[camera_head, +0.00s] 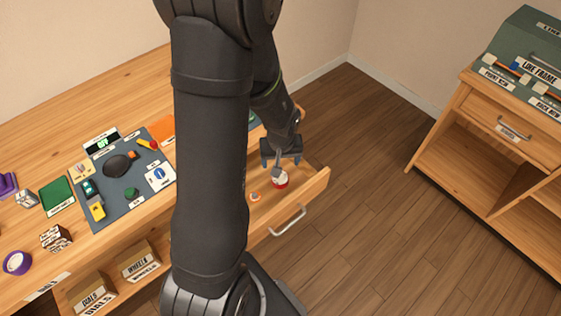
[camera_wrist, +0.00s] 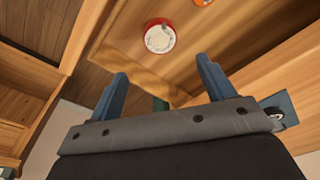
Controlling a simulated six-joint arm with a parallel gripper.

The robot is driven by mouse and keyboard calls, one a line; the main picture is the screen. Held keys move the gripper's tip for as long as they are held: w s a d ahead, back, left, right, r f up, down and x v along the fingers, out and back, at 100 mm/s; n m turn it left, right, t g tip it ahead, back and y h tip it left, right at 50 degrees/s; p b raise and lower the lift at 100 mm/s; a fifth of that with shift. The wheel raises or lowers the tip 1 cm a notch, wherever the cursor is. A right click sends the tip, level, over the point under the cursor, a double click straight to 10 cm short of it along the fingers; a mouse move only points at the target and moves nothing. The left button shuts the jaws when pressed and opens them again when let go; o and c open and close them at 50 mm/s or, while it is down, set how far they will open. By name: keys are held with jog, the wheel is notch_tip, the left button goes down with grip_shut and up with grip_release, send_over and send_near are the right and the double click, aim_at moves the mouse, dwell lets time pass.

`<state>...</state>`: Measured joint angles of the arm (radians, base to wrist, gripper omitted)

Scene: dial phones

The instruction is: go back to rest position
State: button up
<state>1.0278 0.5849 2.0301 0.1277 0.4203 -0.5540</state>
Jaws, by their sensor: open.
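My gripper (camera_head: 281,164) is over the open drawer (camera_head: 316,184) of the wooden desk, with its fingers spread. Its two blue fingers also show in the wrist view (camera_wrist: 162,70), with nothing between them. A round red and white dial-like piece (camera_head: 281,181) lies in the drawer just below the gripper. In the wrist view this piece (camera_wrist: 160,38) sits beyond the fingertips, apart from them. A small orange and white piece (camera_head: 255,196) lies to its left in the drawer. My arm hides the middle of the desk and part of the drawer.
The drawer has a metal handle (camera_head: 288,220) on its front. A grey mat (camera_head: 115,203) with several small items lies on the desktop. Labelled boxes (camera_head: 140,261) stand on the shelf below. A wooden cabinet (camera_head: 500,140) stands at the right, with bare floor between.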

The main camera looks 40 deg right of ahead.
aim_at(280, 178)
jog(key=shift+f, duration=0.1)
jog(key=f, duration=0.8)
jog(key=w+f, duration=0.1)
jog(key=f, duration=0.3)
jog(key=shift+w+d, duration=0.1)
jog(key=shift+d, duration=0.3)
jog(key=shift+r, duration=0.1)
